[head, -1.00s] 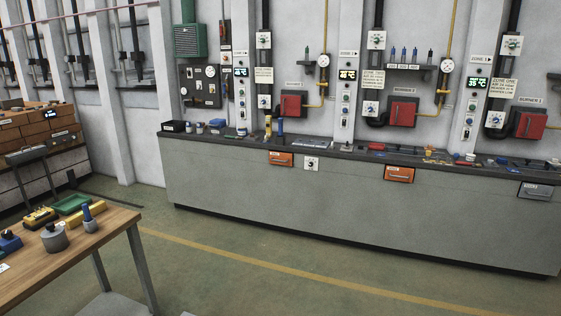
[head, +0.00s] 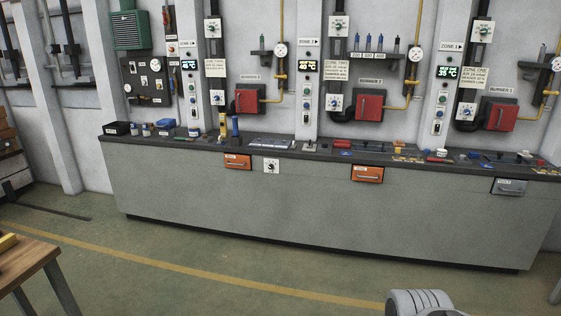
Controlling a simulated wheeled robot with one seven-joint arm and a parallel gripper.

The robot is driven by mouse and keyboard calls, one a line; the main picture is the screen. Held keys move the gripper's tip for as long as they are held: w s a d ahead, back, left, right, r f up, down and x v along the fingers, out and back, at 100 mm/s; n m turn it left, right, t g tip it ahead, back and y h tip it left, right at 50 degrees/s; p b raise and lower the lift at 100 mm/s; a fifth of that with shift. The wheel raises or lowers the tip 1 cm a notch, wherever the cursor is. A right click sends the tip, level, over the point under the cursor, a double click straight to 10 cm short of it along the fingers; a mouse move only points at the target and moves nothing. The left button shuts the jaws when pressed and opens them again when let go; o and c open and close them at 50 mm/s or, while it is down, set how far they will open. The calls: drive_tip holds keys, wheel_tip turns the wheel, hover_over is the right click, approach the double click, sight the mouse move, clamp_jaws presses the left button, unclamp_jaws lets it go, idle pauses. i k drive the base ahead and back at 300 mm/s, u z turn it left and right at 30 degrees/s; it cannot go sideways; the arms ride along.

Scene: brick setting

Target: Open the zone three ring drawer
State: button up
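Three drawer fronts sit along the top edge of the long grey counter (head: 300,203). One orange drawer (head: 237,161) is at the left, a second orange drawer (head: 367,174) is near the middle, and a grey drawer (head: 509,186) is at the right. Each has a handle and a small label, too small to read surely, so I cannot tell by label which is the zone three ring drawer. All three look shut. My gripper is not in view; only a rounded pale part of my own arm shows at the bottom right.
Red burner boxes (head: 247,99) and zone panels (head: 307,85) are on the wall above. Small items, including a black bin (head: 120,129), line the countertop. A wooden table (head: 25,268) stands at the lower left. The floor (head: 200,285) before the counter is clear.

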sight(233, 160)
drive_tip(key=u, duration=0.65)
drive_tip(key=i, duration=2.7)
drive_tip(key=u, duration=0.7)
drive_tip(key=i, duration=1.2)
drive_tip(key=u, duration=0.1)
